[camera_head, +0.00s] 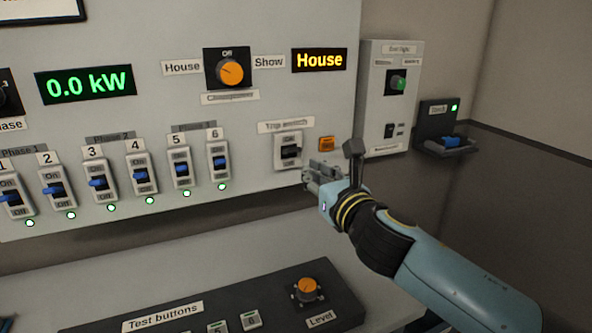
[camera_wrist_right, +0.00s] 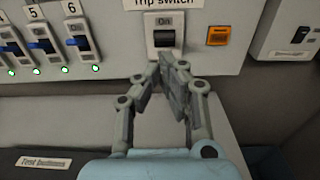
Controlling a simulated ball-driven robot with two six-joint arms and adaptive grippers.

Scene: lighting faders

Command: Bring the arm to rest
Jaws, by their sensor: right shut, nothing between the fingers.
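My right arm (camera_head: 455,285) comes in from the lower right in the head view. Its right gripper (camera_head: 308,175) is in front of the wall panel, just below the trip switch (camera_head: 289,150). In the right wrist view, the fingers of the gripper (camera_wrist_right: 172,62) are shut with nothing between them. Their tips are close under the trip switch (camera_wrist_right: 164,37); I cannot tell whether they touch the panel. The trip switch is a dark rocker in a pale plate marked "On". My left gripper is not in view.
Numbered blue-lever switches (camera_head: 97,183) with lit green lamps line the panel. An orange button (camera_head: 326,144) is right of the trip switch. An orange selector knob (camera_head: 230,72) is above. A grey control box (camera_head: 388,100) stands right. A test-button console (camera_head: 215,309) lies below.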

